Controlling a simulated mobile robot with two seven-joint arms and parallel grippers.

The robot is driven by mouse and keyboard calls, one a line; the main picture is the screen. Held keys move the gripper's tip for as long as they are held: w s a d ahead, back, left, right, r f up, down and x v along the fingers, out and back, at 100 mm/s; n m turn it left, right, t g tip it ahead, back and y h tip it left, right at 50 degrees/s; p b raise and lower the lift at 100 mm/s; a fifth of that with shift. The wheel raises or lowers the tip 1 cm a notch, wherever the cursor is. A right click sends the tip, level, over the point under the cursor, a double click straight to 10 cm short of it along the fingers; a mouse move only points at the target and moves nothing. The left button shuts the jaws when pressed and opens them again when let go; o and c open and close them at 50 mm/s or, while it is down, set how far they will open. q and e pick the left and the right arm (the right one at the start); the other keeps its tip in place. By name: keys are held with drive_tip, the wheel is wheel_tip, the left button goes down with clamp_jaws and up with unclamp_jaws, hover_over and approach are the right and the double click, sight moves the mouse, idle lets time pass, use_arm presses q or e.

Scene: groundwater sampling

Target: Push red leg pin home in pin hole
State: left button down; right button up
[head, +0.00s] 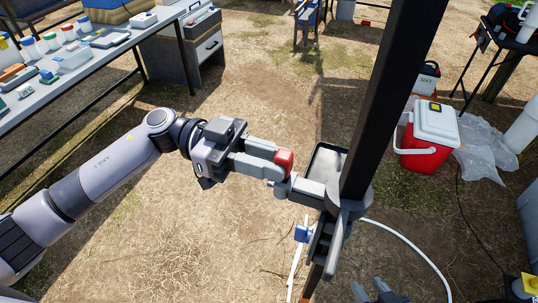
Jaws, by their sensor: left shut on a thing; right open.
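My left gripper (276,160) reaches in from the left and is shut on the red leg pin (285,159), whose red head shows at the fingertips. Just below and right of it, a grey bracket (304,186) sticks out from the dark leg (385,95). The fingers hide the lower part of the pin and the pin hole, so I cannot tell how deep the pin sits. My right gripper (370,290) shows only its fingertips at the bottom edge, apart and empty, below the leg.
A dark tray (318,157) sits beside the leg. A blue fitting (302,233) and white hose (411,245) are below. A red cooler (422,161) stands on the right. A table (98,72) with sampling items is at the left. Open ground lies between.

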use_arm(q)
drive_tip(key=shift+f, duration=0.65)
drive_tip(key=c, duration=0.9)
unclamp_jaws()
drive_tip(key=shift+o, duration=0.2)
drive_tip(key=b+v, duration=0.2)
drive_tip(key=v, duration=0.5)
